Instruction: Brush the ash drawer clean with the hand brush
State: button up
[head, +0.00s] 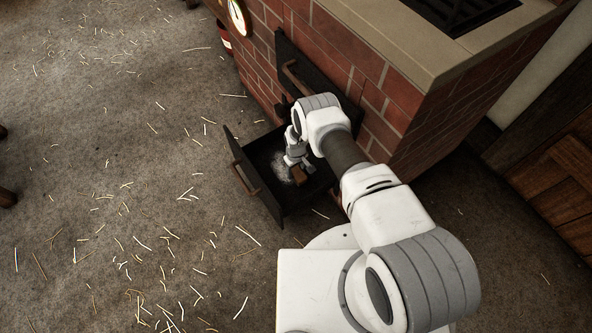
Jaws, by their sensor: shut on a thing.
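The ash drawer (262,199) is a dark metal box pulled out from the foot of the brick stove, with a brown handle on its front. A pale grey patch of ash (282,165) lies on its floor. My gripper (299,172) is down inside the drawer, shut on the hand brush (301,175). Only a small brown part of the brush shows below the fingers. The bristles are mostly hidden, and I cannot tell whether they touch the drawer floor. My arm covers the drawer's right rear part.
The brick stove (398,110) rises right behind the drawer, with a dark door (308,68) above it. A wooden door (560,190) stands at the far right. The floor to the left is open, strewn with straw bits (185,194).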

jog(key=shift+f, duration=1.05)
jog(key=shift+w+a+r, duration=0.1)
jog(key=shift+w+a, duration=0.4)
jog(key=shift+w, duration=0.2)
jog(key=shift+w+a+r, duration=0.1)
jog(key=shift+w+a, duration=0.35)
jog(key=shift+w, duration=0.25)
jog(key=shift+f, duration=0.15)
